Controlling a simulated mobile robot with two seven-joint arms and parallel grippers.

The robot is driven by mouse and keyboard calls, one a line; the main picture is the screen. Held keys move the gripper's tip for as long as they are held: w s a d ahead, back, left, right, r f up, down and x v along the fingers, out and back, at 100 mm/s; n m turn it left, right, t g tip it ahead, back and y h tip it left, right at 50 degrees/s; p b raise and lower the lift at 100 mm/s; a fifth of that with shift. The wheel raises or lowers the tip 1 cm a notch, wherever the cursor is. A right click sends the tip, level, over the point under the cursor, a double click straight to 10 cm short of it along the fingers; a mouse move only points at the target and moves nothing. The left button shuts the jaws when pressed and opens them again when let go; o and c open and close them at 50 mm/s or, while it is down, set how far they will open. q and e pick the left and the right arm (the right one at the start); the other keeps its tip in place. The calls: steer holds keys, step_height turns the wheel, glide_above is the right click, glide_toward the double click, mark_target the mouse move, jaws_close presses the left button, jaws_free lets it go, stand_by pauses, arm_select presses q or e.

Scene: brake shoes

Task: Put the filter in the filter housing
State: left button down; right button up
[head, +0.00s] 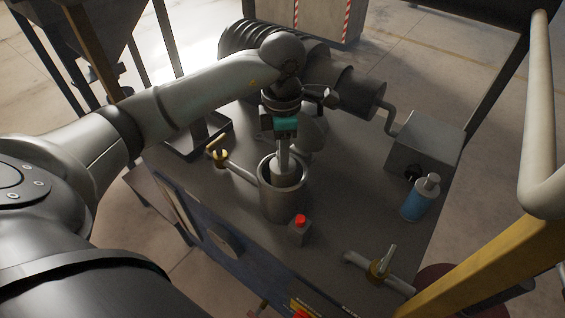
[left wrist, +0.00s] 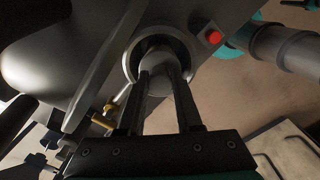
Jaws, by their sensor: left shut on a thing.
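The filter housing (head: 284,203) is a grey metal open-topped cylinder standing upright on the dark workbench. It also shows from above in the left wrist view (left wrist: 132,62) as a round ring. My left gripper (head: 283,150) points down over the housing and is shut on the filter (head: 283,167), a light grey cylinder. The filter's lower part is inside the housing mouth, and its lower end is hidden by the housing wall. In the left wrist view the filter (left wrist: 159,84) shows between the two dark fingers (left wrist: 162,90). My right gripper is not in view.
A red button box (head: 299,226) stands just in front of the housing. A brass-valved pipe (head: 238,170) joins its left side; another valve (head: 378,268) is at front right. A blue bottle (head: 419,200) and grey box (head: 424,146) stand right. A dark motor-like machine (head: 350,90) is behind.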

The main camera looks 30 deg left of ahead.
arm_select(q)
steer(key=shift+f, duration=1.7)
steer(key=shift+f, duration=0.15)
steer(key=c, duration=0.6)
jaws_free()
steer(key=shift+r, duration=0.2)
step_height(320, 180, up, 12)
steer(key=shift+r, duration=0.1)
